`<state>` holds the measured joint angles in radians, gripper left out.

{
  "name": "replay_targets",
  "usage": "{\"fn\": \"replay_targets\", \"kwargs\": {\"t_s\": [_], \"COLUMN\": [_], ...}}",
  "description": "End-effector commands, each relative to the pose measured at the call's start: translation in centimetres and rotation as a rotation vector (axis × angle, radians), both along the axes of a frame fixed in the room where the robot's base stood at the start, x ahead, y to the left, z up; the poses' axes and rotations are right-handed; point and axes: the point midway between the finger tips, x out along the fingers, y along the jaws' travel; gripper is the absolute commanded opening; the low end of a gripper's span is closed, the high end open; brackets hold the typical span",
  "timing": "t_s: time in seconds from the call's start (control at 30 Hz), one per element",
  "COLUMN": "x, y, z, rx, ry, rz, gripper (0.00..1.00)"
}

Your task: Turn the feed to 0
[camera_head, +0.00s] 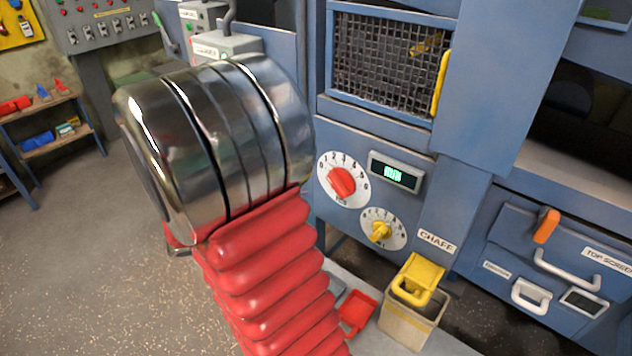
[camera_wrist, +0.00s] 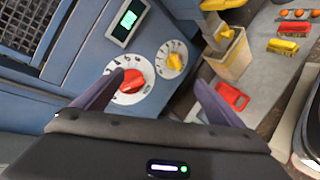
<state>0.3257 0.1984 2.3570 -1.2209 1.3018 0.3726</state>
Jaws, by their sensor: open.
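Two round white dials with numbers sit on the blue panel. The larger has a red knob (camera_head: 341,182) and the smaller a yellow knob (camera_head: 380,232). The labels are too small to read, so I cannot tell which is the feed. The red knob's position is unclear. In the wrist view the red knob (camera_wrist: 132,82) lies between and beyond my fingers, nearer the left one, and the yellow knob (camera_wrist: 174,62) is further up and right. My gripper (camera_wrist: 159,77) is open and empty, apart from both knobs. In the head view my arm hides it.
A small green-lit display (camera_head: 395,172) is right of the red dial, its digits unclear. A mesh window (camera_head: 385,60) is above. Below stand a chaff bin (camera_head: 408,325) with a yellow scoop-like piece (camera_head: 418,275) and a red tray (camera_head: 357,313). Drawers with handles are at right.

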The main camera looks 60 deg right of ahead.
Motion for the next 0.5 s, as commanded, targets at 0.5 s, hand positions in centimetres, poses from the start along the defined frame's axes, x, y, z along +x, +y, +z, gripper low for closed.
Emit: {"fn": "replay_targets", "kwargs": {"t_s": [0.5], "x": [2.6], "y": [-8.6], "z": [-5.1], "rx": [-0.231], "ry": [0.294], "rz": [0.195], "gripper": [0.91]}}
